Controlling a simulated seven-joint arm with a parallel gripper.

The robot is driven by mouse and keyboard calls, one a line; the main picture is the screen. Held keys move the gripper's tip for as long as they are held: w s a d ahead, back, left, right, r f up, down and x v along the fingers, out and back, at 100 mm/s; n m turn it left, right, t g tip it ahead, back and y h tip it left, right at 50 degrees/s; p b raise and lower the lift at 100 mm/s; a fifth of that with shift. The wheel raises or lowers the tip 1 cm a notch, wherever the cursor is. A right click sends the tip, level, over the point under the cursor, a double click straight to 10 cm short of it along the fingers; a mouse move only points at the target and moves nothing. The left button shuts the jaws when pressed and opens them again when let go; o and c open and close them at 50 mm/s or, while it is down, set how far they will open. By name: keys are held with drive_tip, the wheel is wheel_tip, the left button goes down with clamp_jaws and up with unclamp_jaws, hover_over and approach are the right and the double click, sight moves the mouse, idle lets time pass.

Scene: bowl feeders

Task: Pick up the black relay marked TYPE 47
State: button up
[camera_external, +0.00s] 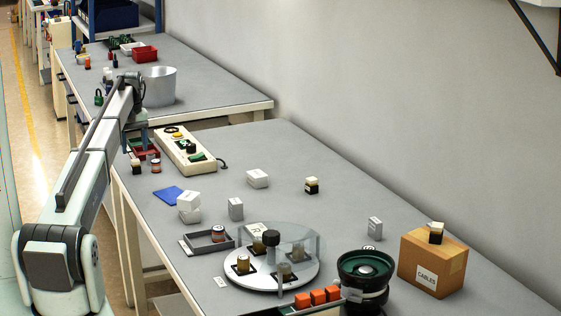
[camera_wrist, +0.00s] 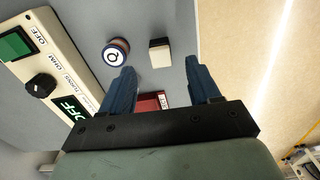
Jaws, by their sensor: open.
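Several small black blocks with cream tops could be the relay; no TYPE 47 marking is legible on any. One block (camera_external: 136,167) stands near the table's left edge, and a cream-topped block also shows in the wrist view (camera_wrist: 160,53). Another block (camera_external: 311,186) stands mid-table. A third (camera_external: 436,236) is on top of the cardboard box. My gripper (camera_external: 138,145) is above the left edge, near the first block. In the wrist view my gripper (camera_wrist: 161,78) is open, with nothing between its blue fingers; the block is beyond the fingertips.
A round blue-ringed part (camera_wrist: 117,52) stands beside the near block. A red tray (camera_wrist: 150,104) lies below the fingers. The cream control panel (camera_external: 184,151) is close by. A glass-covered turntable (camera_external: 240,281), green bowl feeder (camera_external: 365,266) and cardboard box (camera_external: 450,265) occupy the front.

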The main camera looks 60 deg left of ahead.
sight(135, 160)
drive_tip(key=shift+a+f, duration=0.15)
drive_tip(key=shift+f, duration=3.05)
drive_tip(key=c, duration=1.1)
